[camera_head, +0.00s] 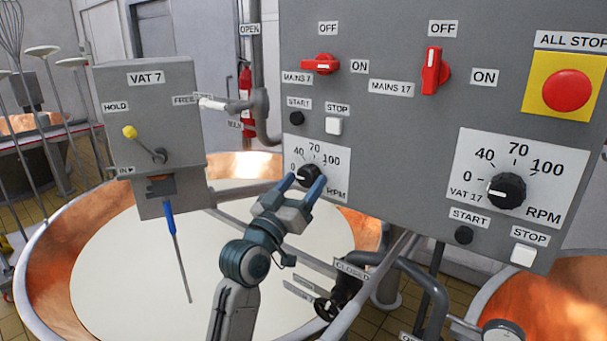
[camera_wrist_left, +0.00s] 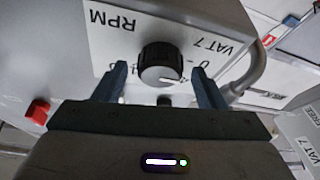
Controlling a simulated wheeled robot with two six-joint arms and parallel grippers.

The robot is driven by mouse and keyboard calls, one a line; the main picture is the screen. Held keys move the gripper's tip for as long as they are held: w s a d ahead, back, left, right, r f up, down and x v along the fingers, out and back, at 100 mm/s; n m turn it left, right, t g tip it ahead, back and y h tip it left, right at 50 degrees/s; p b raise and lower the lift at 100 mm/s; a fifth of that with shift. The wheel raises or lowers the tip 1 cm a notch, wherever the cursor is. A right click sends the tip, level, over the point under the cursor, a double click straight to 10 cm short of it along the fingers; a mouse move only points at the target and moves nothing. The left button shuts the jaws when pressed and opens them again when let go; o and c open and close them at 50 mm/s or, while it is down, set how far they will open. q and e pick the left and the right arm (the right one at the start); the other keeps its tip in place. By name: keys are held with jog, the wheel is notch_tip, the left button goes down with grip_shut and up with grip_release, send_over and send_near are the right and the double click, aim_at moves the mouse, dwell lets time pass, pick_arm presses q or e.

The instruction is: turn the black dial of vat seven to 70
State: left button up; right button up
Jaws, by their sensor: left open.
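The black dial of vat seven (camera_head: 308,175) sits on a white scale plate marked 0, 40, 70, 100 and RPM. My left gripper (camera_head: 301,184) is open just in front of the dial. In the left wrist view its two fingers (camera_wrist_left: 160,85) stand on either side of the dial with a gap at each side; I see no contact. The fingers partly cover the scale. My right gripper is not in view.
A similar vat 17 dial (camera_head: 507,190) is at the right. Above the vat 7 dial are a black start button (camera_head: 296,118), a white stop button (camera_head: 333,126) and the red mains 7 switch (camera_head: 321,63). A red all-stop button (camera_head: 566,90) is at upper right.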

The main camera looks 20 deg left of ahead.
pick_arm(q)
jog(key=shift+w+d+r, duration=0.15)
jog(key=shift+w+r, duration=0.05)
jog(key=shift+w, duration=0.25)
jog(key=shift+c, duration=0.3)
